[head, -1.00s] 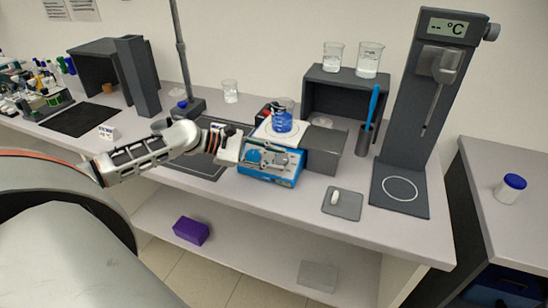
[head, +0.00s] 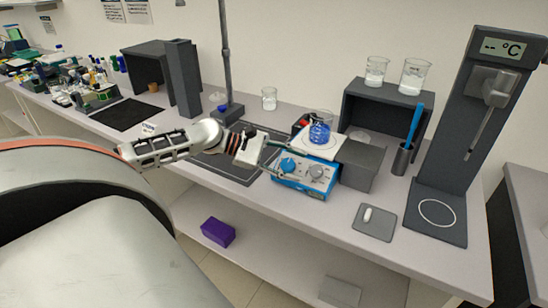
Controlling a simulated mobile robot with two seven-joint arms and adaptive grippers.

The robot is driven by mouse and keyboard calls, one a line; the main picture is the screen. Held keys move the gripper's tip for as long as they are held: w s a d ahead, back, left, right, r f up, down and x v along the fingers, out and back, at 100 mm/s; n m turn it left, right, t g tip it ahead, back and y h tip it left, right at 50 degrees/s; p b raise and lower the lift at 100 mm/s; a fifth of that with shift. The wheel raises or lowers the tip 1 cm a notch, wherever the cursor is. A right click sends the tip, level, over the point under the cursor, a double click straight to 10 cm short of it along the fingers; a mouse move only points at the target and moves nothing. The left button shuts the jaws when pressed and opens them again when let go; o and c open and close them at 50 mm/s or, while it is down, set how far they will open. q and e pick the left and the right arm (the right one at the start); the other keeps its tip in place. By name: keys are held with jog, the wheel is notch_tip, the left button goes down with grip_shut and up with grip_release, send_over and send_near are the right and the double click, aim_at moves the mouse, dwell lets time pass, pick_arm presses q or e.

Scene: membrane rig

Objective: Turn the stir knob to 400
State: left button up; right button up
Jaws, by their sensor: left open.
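The stirrer hotplate (head: 304,189) is a blue box with a white top, standing near the front edge of the bench. Its front face carries a blue knob (head: 288,165) on the left and a grey knob (head: 316,171) on the right. Their markings are too small to read. A beaker of blue liquid (head: 320,130) stands on the top plate. My left gripper (head: 283,163) is open at the left of the front face. Its thin fingers pass above and below the blue knob in the picture; I cannot tell whether they touch it. My right gripper is out of view.
A grey block (head: 361,165) stands right of the hotplate, beside a dark shelf (head: 381,112) with beakers on top. A stand (head: 225,65) rises behind my left gripper. A grey pad with a white piece (head: 373,224) and a tall temperature device (head: 468,130) are farther right.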

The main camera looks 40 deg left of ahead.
pick_arm(q)
jog(key=v, duration=0.7)
jog(key=shift+s+r, duration=0.1)
jog(key=shift+r, duration=0.05)
dwell(0.7)
